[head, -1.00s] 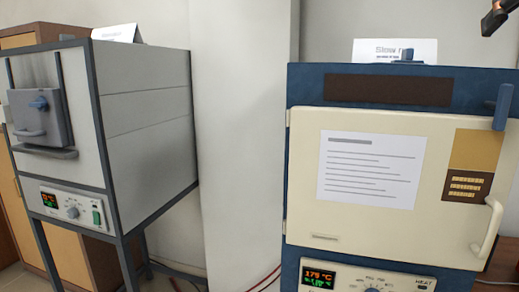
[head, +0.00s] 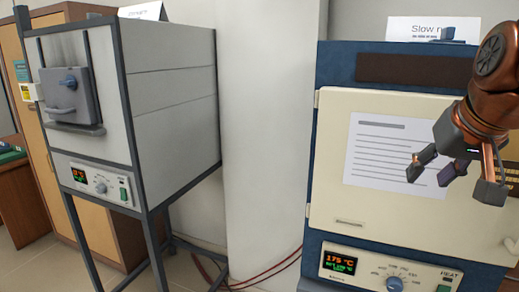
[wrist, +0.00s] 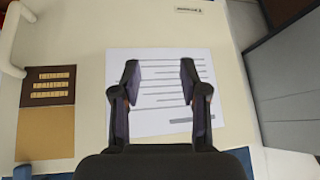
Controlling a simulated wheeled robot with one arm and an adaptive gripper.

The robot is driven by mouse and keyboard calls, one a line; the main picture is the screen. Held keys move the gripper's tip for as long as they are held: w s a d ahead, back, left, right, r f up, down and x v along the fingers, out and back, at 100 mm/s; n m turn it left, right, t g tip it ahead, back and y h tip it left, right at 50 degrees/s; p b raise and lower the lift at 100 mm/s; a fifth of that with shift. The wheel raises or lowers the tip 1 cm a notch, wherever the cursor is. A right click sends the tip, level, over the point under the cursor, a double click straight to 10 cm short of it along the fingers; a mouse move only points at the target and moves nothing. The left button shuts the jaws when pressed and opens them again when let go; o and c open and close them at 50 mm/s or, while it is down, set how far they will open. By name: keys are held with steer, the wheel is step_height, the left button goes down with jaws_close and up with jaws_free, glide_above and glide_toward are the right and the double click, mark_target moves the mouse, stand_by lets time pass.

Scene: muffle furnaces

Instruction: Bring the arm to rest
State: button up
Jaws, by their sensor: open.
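My gripper (head: 440,168) is open and empty in the head view, in front of the cream door of the blue furnace at the right. The wrist view shows its two fingers (wrist: 160,85) spread apart, with nothing between them. Behind them is the white printed sheet (wrist: 165,62) on the door, which also shows in the head view (head: 385,150). The gap between the fingers and the door is hard to judge.
The blue furnace (head: 335,75) has its cream door (head: 335,212) shut. A grey furnace (head: 175,100) on a dark stand is at the left. Between them is a pale wall column (head: 258,120). Cables (head: 265,272) run low behind.

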steer(key=s+a+f+n+g+y, duration=0.1)
steer(key=s+a+f+g, duration=0.15)
steer(key=f, duration=0.65)
steer(key=s+a+f+g, duration=0.2)
steer(key=s+a+f, duration=0.15)
steer(key=f, duration=0.45)
steer(key=s+a+f+n+g, duration=0.1)
steer(key=s+a+f+g, duration=0.3)
steer(key=s+f, duration=1)
steer(key=shift+a+f+n, duration=0.15)
steer(key=shift+f+n, duration=0.15)
steer(key=shift+f, duration=0.5)
